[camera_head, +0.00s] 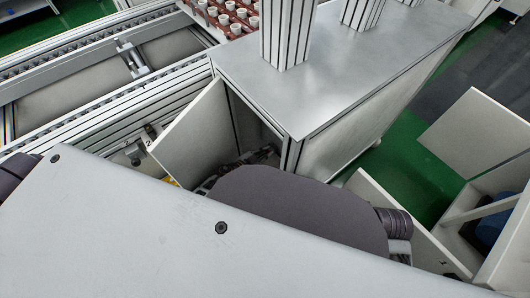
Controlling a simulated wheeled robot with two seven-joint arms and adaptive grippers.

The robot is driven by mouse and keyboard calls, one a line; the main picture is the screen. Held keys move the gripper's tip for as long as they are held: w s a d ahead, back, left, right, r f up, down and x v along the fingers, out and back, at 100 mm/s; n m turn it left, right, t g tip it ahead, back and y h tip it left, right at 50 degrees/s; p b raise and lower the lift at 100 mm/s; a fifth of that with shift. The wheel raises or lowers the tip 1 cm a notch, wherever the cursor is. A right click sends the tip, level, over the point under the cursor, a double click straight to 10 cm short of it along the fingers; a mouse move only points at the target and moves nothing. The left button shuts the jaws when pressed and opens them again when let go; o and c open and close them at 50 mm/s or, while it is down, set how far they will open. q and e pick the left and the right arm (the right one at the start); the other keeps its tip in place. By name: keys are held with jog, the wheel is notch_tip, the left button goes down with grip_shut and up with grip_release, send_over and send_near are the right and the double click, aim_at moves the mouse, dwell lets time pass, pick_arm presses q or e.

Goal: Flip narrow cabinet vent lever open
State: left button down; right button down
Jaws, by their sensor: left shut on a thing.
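The narrow cabinet (345,139) stands under a grey metal top (350,60), at the upper middle of the head view. A pale door panel (193,135) stands open at its left, with a dark opening beside it. My left gripper (262,154) is low at this opening, between the door panel and the cabinet's corner post. It is small in view and partly covered by my own arm. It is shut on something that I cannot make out. The vent lever cannot be made out. My right gripper is not in view.
A conveyor frame (85,75) runs along the left, with a tray of pots (228,16) at the back. Pale posts (288,35) rise from the metal top. An open box-like cabinet (490,205) stands at the right. Green floor (405,165) shows between them.

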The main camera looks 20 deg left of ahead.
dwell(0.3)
pick_arm(q)
jog(key=c, duration=1.5)
grip_release()
jog(key=shift+o, duration=0.2)
jog(key=shift+f, duration=0.1)
